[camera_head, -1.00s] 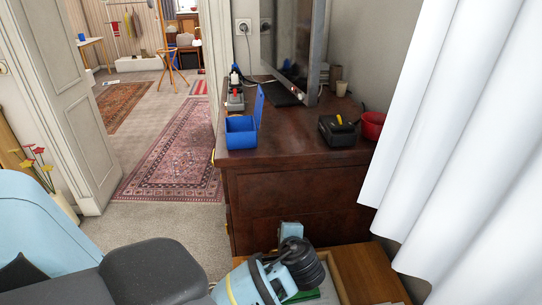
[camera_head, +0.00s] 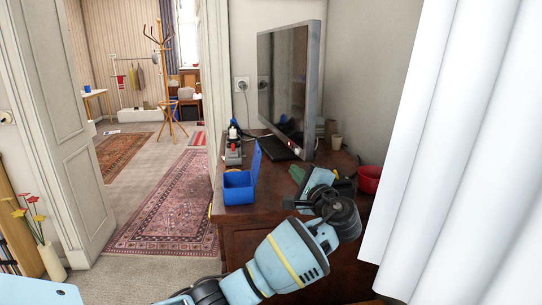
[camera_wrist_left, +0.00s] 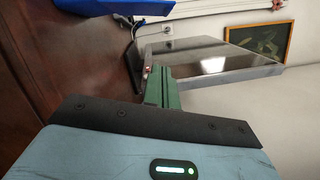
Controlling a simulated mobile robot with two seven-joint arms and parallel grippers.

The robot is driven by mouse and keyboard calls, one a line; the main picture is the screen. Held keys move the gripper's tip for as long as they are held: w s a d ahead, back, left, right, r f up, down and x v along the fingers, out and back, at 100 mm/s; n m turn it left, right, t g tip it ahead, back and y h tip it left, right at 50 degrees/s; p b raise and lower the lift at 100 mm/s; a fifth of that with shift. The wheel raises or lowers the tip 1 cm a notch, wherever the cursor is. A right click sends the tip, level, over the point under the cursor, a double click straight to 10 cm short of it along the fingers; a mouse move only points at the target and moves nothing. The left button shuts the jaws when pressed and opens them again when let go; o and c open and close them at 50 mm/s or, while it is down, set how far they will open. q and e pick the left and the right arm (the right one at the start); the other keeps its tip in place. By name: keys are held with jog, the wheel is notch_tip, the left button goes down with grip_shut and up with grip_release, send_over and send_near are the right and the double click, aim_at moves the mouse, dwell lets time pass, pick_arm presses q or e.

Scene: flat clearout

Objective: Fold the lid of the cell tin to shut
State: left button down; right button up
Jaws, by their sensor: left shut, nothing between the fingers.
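The cell tin is a blue box (camera_head: 238,188) on the near left part of the brown dresser top. Its lid (camera_head: 256,164) stands up on the right side, so the tin is open. A blue shape at the top left of the left wrist view (camera_wrist_left: 95,12) looks like part of the tin. My left gripper (camera_head: 297,173) is over the dresser, to the right of the tin and apart from it. Its green fingers (camera_wrist_left: 160,87) are together with nothing between them. My right gripper is not in view.
A monitor (camera_head: 290,85) stands behind on the dresser (camera_head: 262,214), with a laptop-like black slab (camera_head: 280,148) before it. A red bowl (camera_head: 370,180) and a cup (camera_head: 336,142) are at the right. A multi-coloured item (camera_head: 233,150) stands behind the tin. White curtains (camera_head: 460,150) hang at right.

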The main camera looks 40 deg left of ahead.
aim_at(256, 162)
pick_arm(q)
jog(key=a+r+p, duration=0.1)
jog(key=a+r, duration=0.1)
jog(key=a, duration=0.9)
jog(key=shift+w+a+r+p, duration=0.2)
jog(key=shift+w+p, duration=0.15)
jog(key=shift+w, duration=0.05)
